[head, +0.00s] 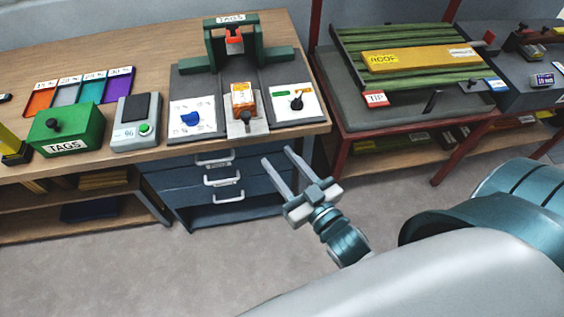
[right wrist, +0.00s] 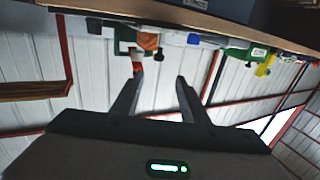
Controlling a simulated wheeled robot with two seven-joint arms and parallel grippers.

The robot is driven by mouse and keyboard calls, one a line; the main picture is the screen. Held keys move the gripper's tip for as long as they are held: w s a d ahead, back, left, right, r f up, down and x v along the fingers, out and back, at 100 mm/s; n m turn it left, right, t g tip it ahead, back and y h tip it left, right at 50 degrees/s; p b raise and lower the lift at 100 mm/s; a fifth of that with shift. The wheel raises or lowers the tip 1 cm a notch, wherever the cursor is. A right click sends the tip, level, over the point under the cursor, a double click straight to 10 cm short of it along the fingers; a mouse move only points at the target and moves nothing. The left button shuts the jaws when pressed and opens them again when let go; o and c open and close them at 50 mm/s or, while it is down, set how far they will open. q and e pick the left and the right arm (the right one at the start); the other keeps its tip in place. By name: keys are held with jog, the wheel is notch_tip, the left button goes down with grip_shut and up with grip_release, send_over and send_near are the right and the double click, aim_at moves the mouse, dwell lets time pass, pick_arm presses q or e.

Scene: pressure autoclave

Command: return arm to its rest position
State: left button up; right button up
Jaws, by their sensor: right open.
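My right gripper (head: 281,172) is open and empty. In the head view it is in the air in front of the wooden workbench, by the blue drawers (head: 222,180), with its two fingers pointing up and left. In the right wrist view its two fingers (right wrist: 157,97) are spread, with nothing between them. My right arm (head: 345,240) comes in from the lower right. My left gripper is not in view.
The wooden workbench (head: 150,62) carries a green TAGS box (head: 68,130), a scale (head: 135,120) and a green TAGS press (head: 232,45). Right of it, a red-framed table (head: 400,115) holds a yellow ROOF bar (head: 420,58). The floor (head: 200,265) in front is clear.

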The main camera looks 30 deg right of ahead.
dwell(0.4)
jog(key=s+f+g, duration=0.3)
jog(key=f, duration=1)
jog(key=s+f+g, duration=0.2)
jog(key=f, duration=1.2)
jog(key=s+f+g, duration=0.3)
jog(key=f, duration=1)
jog(key=s+d+f+g, duration=0.2)
jog(key=s+f+g, duration=0.1)
jog(key=s+f, duration=0.4)
jog(key=s+d+f+g+h+b, duration=0.1)
jog(key=s+d+f+g, duration=0.1)
jog(key=s+f, duration=0.6)
jog(key=s+d+f+n+g+h, duration=0.1)
jog(key=s+d+f+g, duration=0.1)
jog(key=s+f, duration=0.6)
jog(key=s+g, duration=0.1)
jog(key=s, duration=0.5)
jog(key=shift+g, duration=0.4)
jog(key=shift+a, duration=0.1)
